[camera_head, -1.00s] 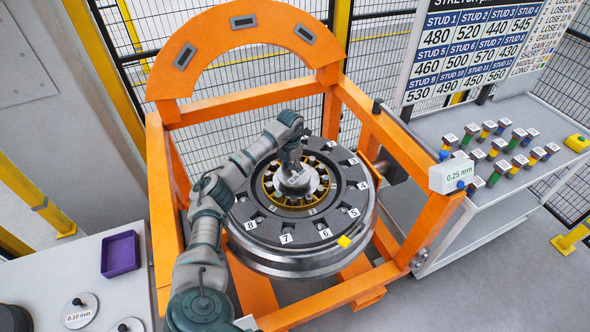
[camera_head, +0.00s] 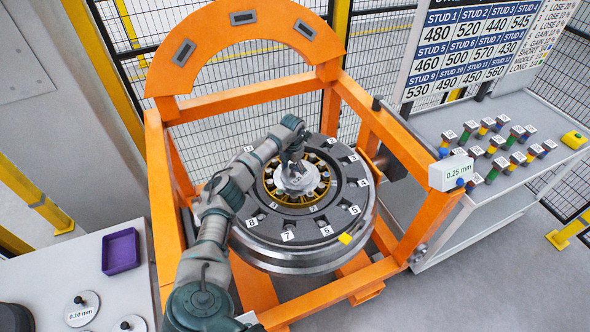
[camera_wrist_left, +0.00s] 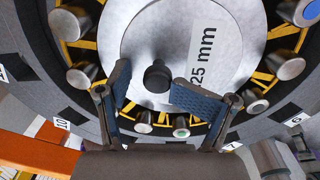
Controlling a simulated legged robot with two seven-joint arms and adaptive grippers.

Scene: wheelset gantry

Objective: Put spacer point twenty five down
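The spacer, a pale metal disc with a dark knob and a label partly reading "25 mm", shows large in the left wrist view (camera_wrist_left: 150,28) and at the wheel's centre in the head view (camera_head: 301,186). It lies flat over the hub, inside the ring of studs. My left gripper (camera_head: 294,169) is above it. In the left wrist view its two blue-padded fingers (camera_wrist_left: 152,82) are spread on either side of the knob, with visible gaps. They look open and not gripping. My right gripper is out of view.
The wheel (camera_head: 340,210) has numbered positions and sits inside an orange gantry (camera_head: 432,225). A white block reading "0.25 mm" (camera_head: 455,172) is on its right post. Left table: a 0.10 mm disc (camera_head: 80,314) and purple tray (camera_head: 121,250). Several coloured studs stand on the right bench (camera_head: 555,130).

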